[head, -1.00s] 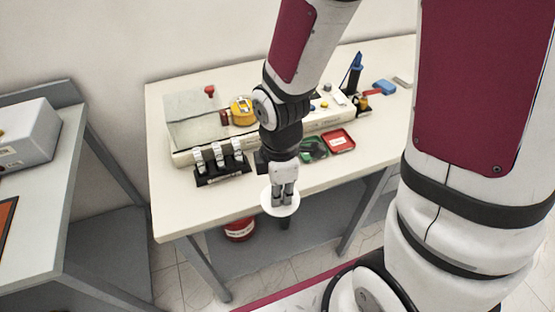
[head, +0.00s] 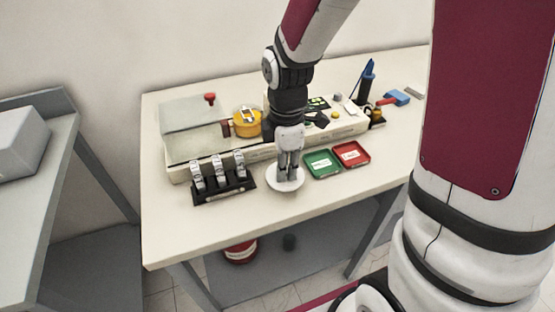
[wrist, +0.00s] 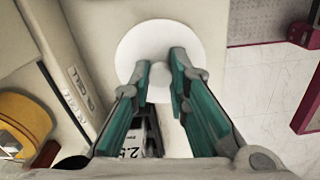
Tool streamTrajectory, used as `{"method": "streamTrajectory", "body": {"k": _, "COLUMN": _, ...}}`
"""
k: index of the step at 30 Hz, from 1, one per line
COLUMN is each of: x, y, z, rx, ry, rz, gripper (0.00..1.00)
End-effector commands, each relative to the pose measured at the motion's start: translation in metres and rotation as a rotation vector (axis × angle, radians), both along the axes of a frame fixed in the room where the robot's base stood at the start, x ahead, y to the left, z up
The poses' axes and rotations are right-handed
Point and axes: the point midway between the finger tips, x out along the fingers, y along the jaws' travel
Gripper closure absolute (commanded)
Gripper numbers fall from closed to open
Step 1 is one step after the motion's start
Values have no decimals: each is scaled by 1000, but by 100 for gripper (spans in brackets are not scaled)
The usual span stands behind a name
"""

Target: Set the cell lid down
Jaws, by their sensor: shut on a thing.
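The cell lid (head: 286,183) is a round white disc with a small knob on top. It is at the front middle of the table, just right of the black rack. My gripper (head: 288,178) points down at it with its fingers shut on the knob. In the wrist view the lid (wrist: 143,42) lies beyond the fingertips, and the gripper (wrist: 160,72) has the knob between its teal-padded fingers. The lid looks level and at or very near the tabletop; I cannot tell whether it touches.
A black rack (head: 222,187) with several metal-topped pieces stands left of the lid. Green (head: 322,163) and red (head: 351,154) trays lie to its right. Behind is a long cream instrument (head: 190,158) with a yellow round part (head: 247,128). The table's front (head: 300,215) is clear.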

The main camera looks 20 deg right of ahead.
Motion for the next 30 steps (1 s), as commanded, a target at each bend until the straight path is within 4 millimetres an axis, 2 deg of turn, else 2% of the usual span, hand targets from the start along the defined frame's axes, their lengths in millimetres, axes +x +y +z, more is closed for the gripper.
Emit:
{"method": "streamTrajectory", "body": {"k": 3, "x": 15, "y": -5, "z": -2, "rx": 0, "ry": -1, "rz": -1, "gripper": 100}}
{"method": "streamTrajectory", "body": {"k": 6, "x": 20, "y": -6, "z": -3, "rx": 0, "ry": 0, "rz": 0, "gripper": 100}}
{"method": "streamTrajectory", "body": {"k": 15, "x": 20, "y": -6, "z": -36, "rx": 0, "ry": 1, "rz": 1, "gripper": 100}}
{"method": "streamTrajectory", "body": {"k": 27, "x": 20, "y": -6, "z": -41, "rx": 0, "ry": 0, "rz": 0, "gripper": 100}}
{"method": "streamTrajectory", "body": {"k": 28, "x": 20, "y": -6, "z": -40, "rx": 0, "ry": 0, "rz": 0, "gripper": 79}}
{"method": "streamTrajectory", "body": {"k": 30, "x": 20, "y": -6, "z": -40, "rx": 0, "ry": 0, "rz": 0, "gripper": 64}}
